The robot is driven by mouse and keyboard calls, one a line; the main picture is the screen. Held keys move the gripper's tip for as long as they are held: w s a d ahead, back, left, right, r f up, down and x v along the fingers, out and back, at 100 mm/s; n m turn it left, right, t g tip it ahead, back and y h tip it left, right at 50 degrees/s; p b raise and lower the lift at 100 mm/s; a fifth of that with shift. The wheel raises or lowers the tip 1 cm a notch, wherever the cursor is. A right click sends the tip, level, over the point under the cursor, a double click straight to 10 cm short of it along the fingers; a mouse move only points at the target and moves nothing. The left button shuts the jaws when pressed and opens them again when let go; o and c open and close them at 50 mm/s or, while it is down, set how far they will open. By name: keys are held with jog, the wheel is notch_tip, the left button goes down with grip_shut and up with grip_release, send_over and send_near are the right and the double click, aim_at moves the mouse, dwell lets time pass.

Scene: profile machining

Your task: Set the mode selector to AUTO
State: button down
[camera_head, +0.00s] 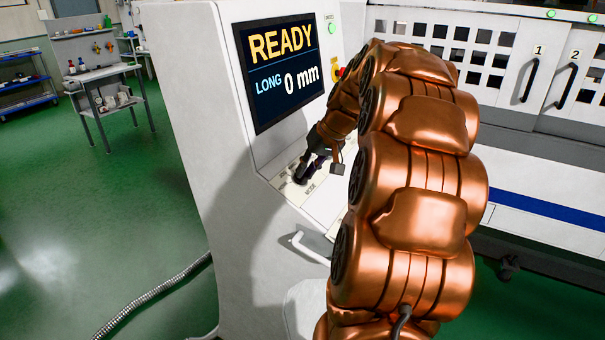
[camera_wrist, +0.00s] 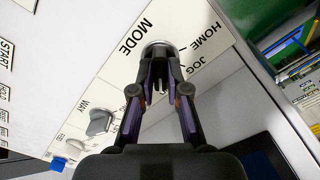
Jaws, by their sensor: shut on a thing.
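The mode selector (camera_wrist: 158,45) is a round silver-grey knob on a white label plate marked MODE, with HOME and JOG readable beside it in the wrist view. No AUTO mark is readable; my gripper covers part of the dial. My gripper (camera_wrist: 160,75) has its two dark fingers closed around the knob. The knob's pointer is hidden between the fingers, so its setting cannot be told. In the head view my gripper (camera_head: 301,172) reaches down onto the sloped control panel (camera_head: 318,204), where a MODE label shows beside it. The knob itself is mostly hidden there.
A second grey knob (camera_wrist: 102,122) stands beside the selector, near a WAY label. A START label (camera_wrist: 5,55) is at the left. The screen (camera_head: 283,72) above the panel reads READY, LONG 0 mm. A red button (camera_head: 340,72) is partly behind my arm.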

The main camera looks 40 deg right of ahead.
jog(key=shift+r+m+p, duration=0.15)
jog(key=shift+m+p, duration=1)
jog(key=shift+m, duration=0.15)
jog(key=shift+m+p, duration=0.6)
jog(key=shift+m, duration=0.3)
jog(key=c, duration=1)
grip_release()
jog(key=shift+c, duration=0.2)
jog(key=v, duration=0.6)
jog(key=shift+s+r, duration=0.25)
jog(key=shift+r, duration=0.05)
jog(key=shift+d, duration=0.1)
